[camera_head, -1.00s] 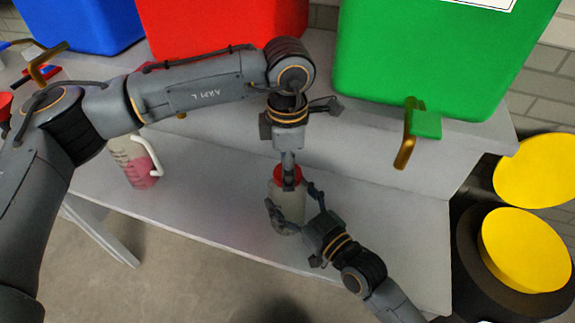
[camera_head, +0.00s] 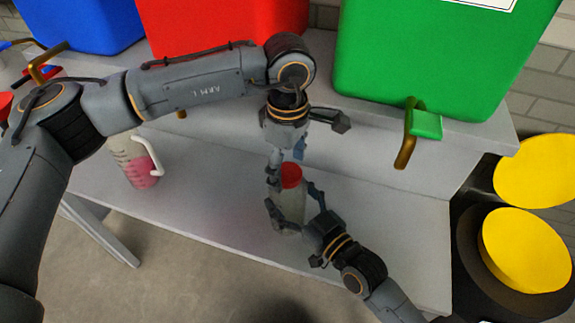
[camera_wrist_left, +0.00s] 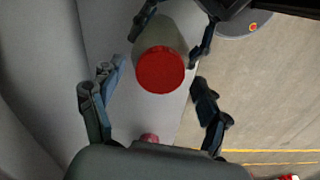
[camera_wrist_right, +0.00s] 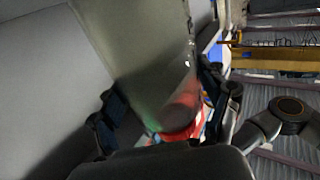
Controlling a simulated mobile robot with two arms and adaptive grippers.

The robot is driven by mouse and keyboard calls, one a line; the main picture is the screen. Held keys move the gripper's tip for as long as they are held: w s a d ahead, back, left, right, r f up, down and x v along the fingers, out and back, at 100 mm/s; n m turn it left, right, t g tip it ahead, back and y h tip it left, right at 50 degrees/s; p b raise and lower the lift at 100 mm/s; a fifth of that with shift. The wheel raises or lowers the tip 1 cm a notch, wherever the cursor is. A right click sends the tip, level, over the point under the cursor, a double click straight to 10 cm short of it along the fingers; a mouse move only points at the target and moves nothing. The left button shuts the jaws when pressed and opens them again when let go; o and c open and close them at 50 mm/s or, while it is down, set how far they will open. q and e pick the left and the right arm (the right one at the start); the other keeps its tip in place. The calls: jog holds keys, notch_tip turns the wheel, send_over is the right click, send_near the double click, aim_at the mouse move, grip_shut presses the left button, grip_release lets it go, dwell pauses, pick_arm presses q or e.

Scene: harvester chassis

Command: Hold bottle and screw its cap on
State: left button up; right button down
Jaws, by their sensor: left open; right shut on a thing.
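A pale, translucent bottle (camera_head: 290,203) stands upright near the table's front edge, with a red cap (camera_head: 291,174) on its top. Whether the cap is tight cannot be told. My right gripper (camera_head: 293,197) is shut around the bottle's body from the front right. In the left wrist view its fingers lie on both sides of the bottle (camera_wrist_left: 168,35). My left gripper (camera_head: 287,164) is just above the cap, open, with fingers spread. In the left wrist view the cap (camera_wrist_left: 160,70) shows between and beyond these fingers, clear of both. The bottle (camera_wrist_right: 145,45) fills the upper middle of the right wrist view.
A jug (camera_head: 136,161) with pink contents and a white handle stands left on the grey table (camera_head: 215,215). Red (camera_head: 225,25) and green (camera_head: 440,60) bins stand behind, with a brass handle (camera_head: 405,140) jutting forward. Yellow-topped drums (camera_head: 525,250) stand at right.

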grip_release()
pick_arm(q)
notch_tip(320, 180, up, 12)
jog(key=shift+f, duration=0.25)
dwell(0.3)
pick_arm(e)
jog(key=v, duration=1.2)
jog(key=shift+d, duration=0.1)
